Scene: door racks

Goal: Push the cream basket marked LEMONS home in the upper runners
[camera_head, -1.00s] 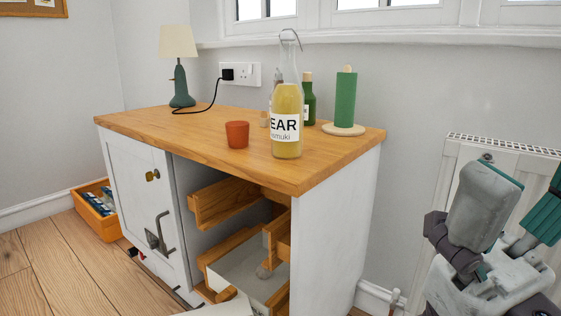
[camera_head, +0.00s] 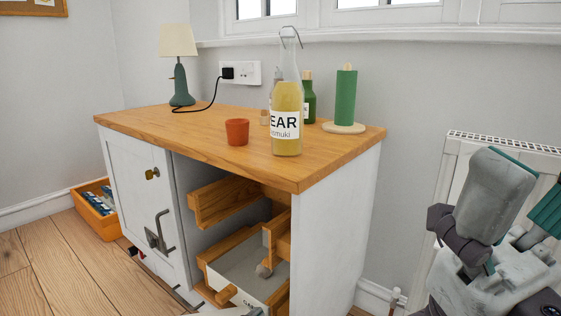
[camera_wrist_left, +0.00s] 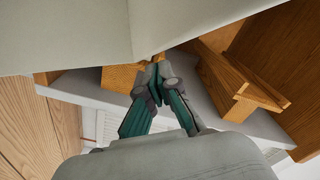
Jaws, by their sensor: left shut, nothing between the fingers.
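A pale cream basket (camera_head: 254,297) sits low in the open right bay of the white cabinet, among wooden runners. Lettering on its front is cut off and too small to read, so I cannot tell if it says LEMONS. The upper wooden runner (camera_head: 226,201) on the left side of the bay is bare. My left gripper (camera_wrist_left: 157,80) is shut and empty in the left wrist view. Its fingertips are close to a large pale surface (camera_wrist_left: 60,35) and a wooden piece; contact is unclear. I cannot tell whether that surface is basket or cabinet.
The cabinet top (camera_head: 190,126) holds a lamp (camera_head: 179,65), an orange cup (camera_head: 237,132), a labelled bottle (camera_head: 287,105) and a green roll (camera_head: 346,95). A wooden crate (camera_head: 98,222) stands on the floor at left. A radiator (camera_head: 458,160) is at right.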

